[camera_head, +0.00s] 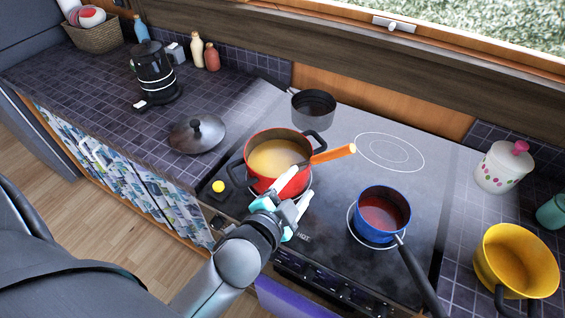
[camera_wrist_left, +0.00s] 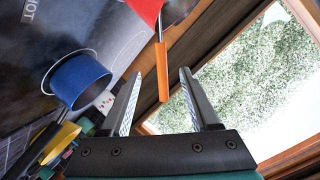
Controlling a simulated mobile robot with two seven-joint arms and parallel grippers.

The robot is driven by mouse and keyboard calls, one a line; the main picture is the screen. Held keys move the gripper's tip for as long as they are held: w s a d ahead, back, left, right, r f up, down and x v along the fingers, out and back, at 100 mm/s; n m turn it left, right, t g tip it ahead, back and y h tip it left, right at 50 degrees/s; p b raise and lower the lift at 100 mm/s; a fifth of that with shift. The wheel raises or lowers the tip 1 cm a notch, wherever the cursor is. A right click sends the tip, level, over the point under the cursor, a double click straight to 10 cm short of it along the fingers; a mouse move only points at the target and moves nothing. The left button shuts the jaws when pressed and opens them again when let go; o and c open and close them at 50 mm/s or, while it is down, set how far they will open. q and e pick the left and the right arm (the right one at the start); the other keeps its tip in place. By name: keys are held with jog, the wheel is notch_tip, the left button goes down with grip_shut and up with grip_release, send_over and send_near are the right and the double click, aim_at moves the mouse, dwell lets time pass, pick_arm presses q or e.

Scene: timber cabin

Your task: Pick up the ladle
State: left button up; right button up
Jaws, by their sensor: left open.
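The ladle has an orange handle (camera_head: 333,154) that sticks out over the right rim of the red pot (camera_head: 262,182). Its bowl end is hidden in the pot, which holds a yellowish liquid. My left gripper (camera_head: 290,197) is open and empty at the front right side of the pot. In the left wrist view the orange handle (camera_wrist_left: 162,72) hangs down in the gap between the open fingertips (camera_wrist_left: 161,90). I cannot tell how far beyond the fingers it is. My right gripper is in neither view.
A blue saucepan (camera_head: 372,230) stands right of my gripper, its dark handle toward the front. A grey pot (camera_head: 312,118) stands behind the red pot. A dark lid (camera_head: 190,146) lies left; a yellow pot (camera_head: 500,278) stands far right. The back-right burner (camera_head: 390,152) is bare.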

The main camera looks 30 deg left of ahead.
pick_arm(q)
jog(key=x, duration=1.5)
jog(key=shift+w+b, duration=0.25)
jog(key=shift+b, duration=0.1)
jog(key=shift+d, duration=0.1)
jog(key=shift+c, duration=0.2)
grip_shut()
